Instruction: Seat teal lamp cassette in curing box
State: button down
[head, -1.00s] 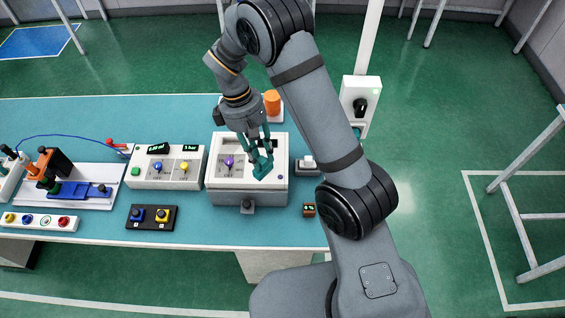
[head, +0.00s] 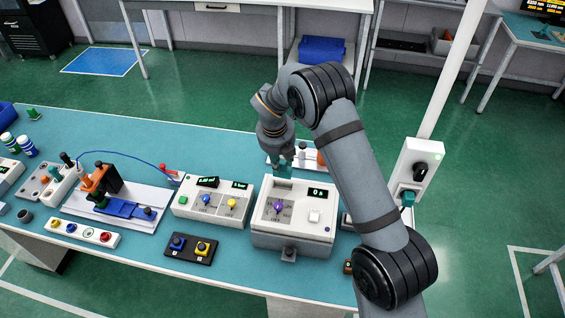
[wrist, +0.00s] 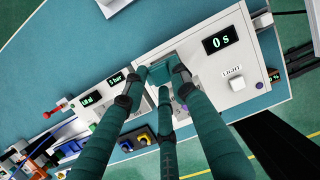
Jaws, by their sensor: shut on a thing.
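The curing box (head: 263,234) is a white-topped grey box with a purple knob, a display reading "0 s" and a white button; its top also shows in the wrist view (wrist: 208,68). My gripper (head: 284,166) is at the back left of the box top. In the wrist view, my gripper's dark teal fingers (wrist: 160,82) are closed around the teal lamp cassette (wrist: 159,73). The cassette is over the back-left part of the box top. The fingers hide part of it, and I cannot tell whether it is in a slot or just above.
A white control box (head: 184,207) with two displays stands left of the curing box. A black pad (head: 190,248) with blue and yellow buttons lies in front. A white switch post (head: 416,165) stands right. A fixture with a blue part (head: 128,209) is farther left.

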aim_at(281, 177)
jog(key=shift+f+b, duration=2)
jog(key=shift+b, duration=0.1)
jog(key=shift+r+p, duration=0.1)
jog(key=shift+p, duration=0.55)
jog(key=shift+f, duration=0.25)
jog(key=shift+f+b, duration=0.65)
jog(key=shift+f, duration=0.25)
jog(key=shift+f, duration=0.2)
jog(key=shift+f+b, duration=0.4)
jog(key=shift+f, duration=0.3)
jog(key=shift+f, duration=0.2)
dwell(0.6)
jog(key=c, duration=1.3)
grip_release()
jog(key=shift+c, duration=0.2)
